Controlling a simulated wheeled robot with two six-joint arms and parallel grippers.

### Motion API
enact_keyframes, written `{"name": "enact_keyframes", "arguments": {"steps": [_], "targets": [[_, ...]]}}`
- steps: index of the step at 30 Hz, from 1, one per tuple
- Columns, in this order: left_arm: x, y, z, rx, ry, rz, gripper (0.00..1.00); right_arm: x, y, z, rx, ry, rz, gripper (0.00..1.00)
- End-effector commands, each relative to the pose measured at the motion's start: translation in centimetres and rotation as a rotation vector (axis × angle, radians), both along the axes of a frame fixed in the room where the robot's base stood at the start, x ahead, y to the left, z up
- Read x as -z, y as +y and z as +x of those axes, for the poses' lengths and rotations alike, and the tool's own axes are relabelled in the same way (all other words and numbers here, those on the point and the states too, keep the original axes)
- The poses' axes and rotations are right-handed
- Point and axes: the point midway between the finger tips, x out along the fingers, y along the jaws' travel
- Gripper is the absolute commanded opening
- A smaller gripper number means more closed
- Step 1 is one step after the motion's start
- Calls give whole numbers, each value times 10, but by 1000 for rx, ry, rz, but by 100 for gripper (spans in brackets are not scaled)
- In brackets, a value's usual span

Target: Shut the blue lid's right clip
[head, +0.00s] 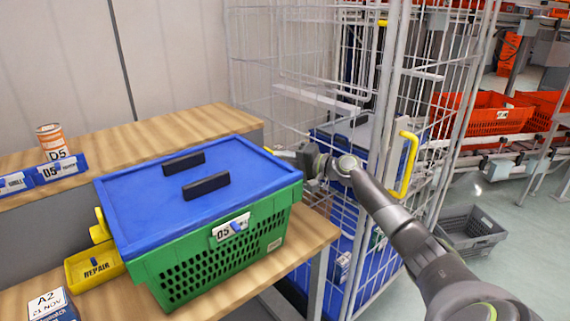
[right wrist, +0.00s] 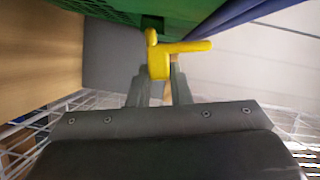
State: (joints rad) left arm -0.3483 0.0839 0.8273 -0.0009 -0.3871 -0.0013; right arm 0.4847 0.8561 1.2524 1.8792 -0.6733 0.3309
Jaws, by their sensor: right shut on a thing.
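The blue lid (head: 140,195) lies on the green crate (head: 170,271) and has two black handles. The right clip is yellow; a bit of it (head: 268,150) shows at the lid's right edge in the head view. In the right wrist view the clip (right wrist: 160,60) sits by the green wall, with one arm reaching toward the lid's blue edge. My right gripper (head: 288,153) is at the crate's right side, its fingers (right wrist: 159,88) shut on the clip. Whether the clip is latched I cannot tell. My left gripper is out of view.
A yellow left clip (head: 100,226) shows at the crate's left end. A yellow REPAIR bin (head: 92,267) and a labelled box (head: 52,305) stand at left on the wooden bench (head: 250,275). A wire cage trolley (head: 300,60) stands close behind my right gripper.

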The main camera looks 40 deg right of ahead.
Motion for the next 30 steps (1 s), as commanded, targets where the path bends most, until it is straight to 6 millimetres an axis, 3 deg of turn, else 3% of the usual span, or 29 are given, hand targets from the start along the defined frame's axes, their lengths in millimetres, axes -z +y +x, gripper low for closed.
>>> {"name": "enact_keyframes", "arguments": {"steps": [23,24,28,30], "targets": [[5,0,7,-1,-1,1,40,4,4,0,0,8,102,0],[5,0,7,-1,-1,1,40,4,4,0,0,8,102,22],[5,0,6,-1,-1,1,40,4,4,0,0,8,101,39],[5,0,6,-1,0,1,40,4,4,0,0,8,101,40]]}}
